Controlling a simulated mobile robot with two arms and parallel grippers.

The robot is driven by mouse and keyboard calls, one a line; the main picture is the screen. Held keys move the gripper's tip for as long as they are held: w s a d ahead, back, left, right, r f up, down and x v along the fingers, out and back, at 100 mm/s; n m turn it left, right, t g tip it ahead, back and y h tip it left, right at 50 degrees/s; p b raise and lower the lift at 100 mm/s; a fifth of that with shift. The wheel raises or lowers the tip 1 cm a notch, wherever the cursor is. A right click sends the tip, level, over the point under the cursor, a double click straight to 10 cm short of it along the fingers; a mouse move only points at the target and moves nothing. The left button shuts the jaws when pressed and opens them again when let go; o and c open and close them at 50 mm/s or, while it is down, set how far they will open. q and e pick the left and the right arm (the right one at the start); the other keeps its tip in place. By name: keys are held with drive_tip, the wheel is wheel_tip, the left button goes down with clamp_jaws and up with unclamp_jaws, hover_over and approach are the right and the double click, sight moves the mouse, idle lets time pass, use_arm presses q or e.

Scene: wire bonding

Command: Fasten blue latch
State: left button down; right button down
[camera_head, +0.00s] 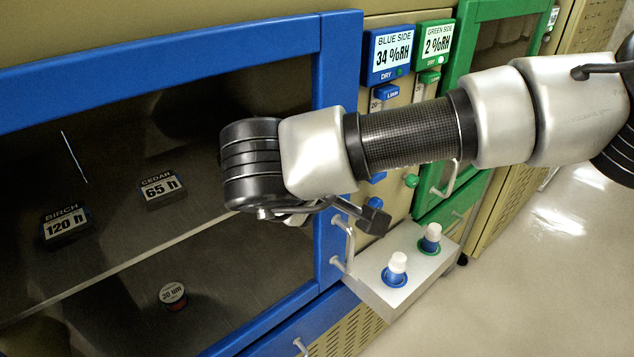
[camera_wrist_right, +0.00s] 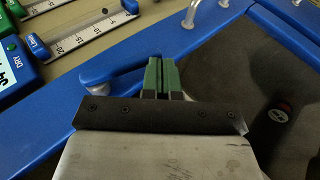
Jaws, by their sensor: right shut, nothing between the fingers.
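The blue latch (camera_wrist_right: 118,77) is a blue bar with a round pale pivot, on the blue door frame in the right wrist view. It runs from the pivot toward the fingers, and its far end is partly hidden behind them. My right gripper (camera_wrist_right: 162,62) is shut and empty, its green finger pads together beside the latch bar. I cannot tell whether they touch it. In the head view my right arm crosses from the right and hides the latch and the fingertips. The blue door (camera_head: 333,60) looks closed. My left gripper is not in view.
A metal door handle (camera_head: 349,243) sticks out below my wrist. A shelf (camera_head: 362,290) with two white-capped bottles projects at the lower right. Blue (camera_head: 390,52) and green (camera_head: 436,40) humidity displays stand beside the door. Labelled boxes and a small spool (camera_head: 172,295) show behind the window.

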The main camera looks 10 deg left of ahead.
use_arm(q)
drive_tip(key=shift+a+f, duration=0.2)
use_arm(e)
drive_tip(key=shift+w+d+f, duration=0.35)
drive_tip(key=shift+w+f, duration=0.15)
drive_tip(key=shift+w+d+f, duration=0.1)
idle(0.4)
